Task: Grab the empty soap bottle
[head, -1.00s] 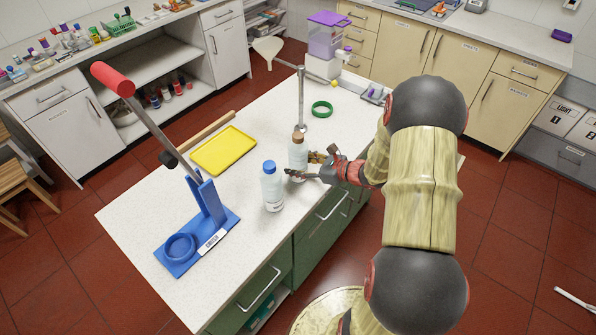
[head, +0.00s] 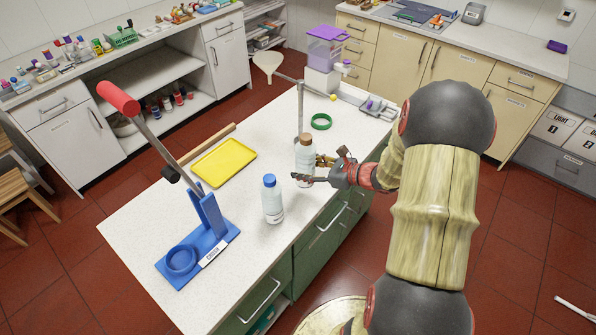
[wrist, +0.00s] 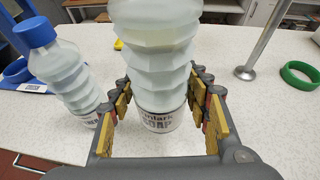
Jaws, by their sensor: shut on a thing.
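A whitish bottle with a brown cap (head: 304,153) stands upright in my gripper (head: 308,172), above the middle of the white worktop. In the wrist view this bottle (wrist: 157,60) fills the space between the two yellow-padded fingers, and its lower label shows the word SOAP. Its top is cut off there. The fingers are shut on its lower body from both sides. A second bottle with a blue cap (head: 272,200) stands upright on the worktop, to the left of my gripper; it also shows in the wrist view (wrist: 65,68). I cannot tell how full either bottle is.
A blue crusher stand (head: 212,238) with a red-ended lever is at the worktop's left. A yellow tray (head: 224,162) lies behind the bottles. A metal stand (head: 300,112) and a green ring (head: 321,121) are behind my gripper.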

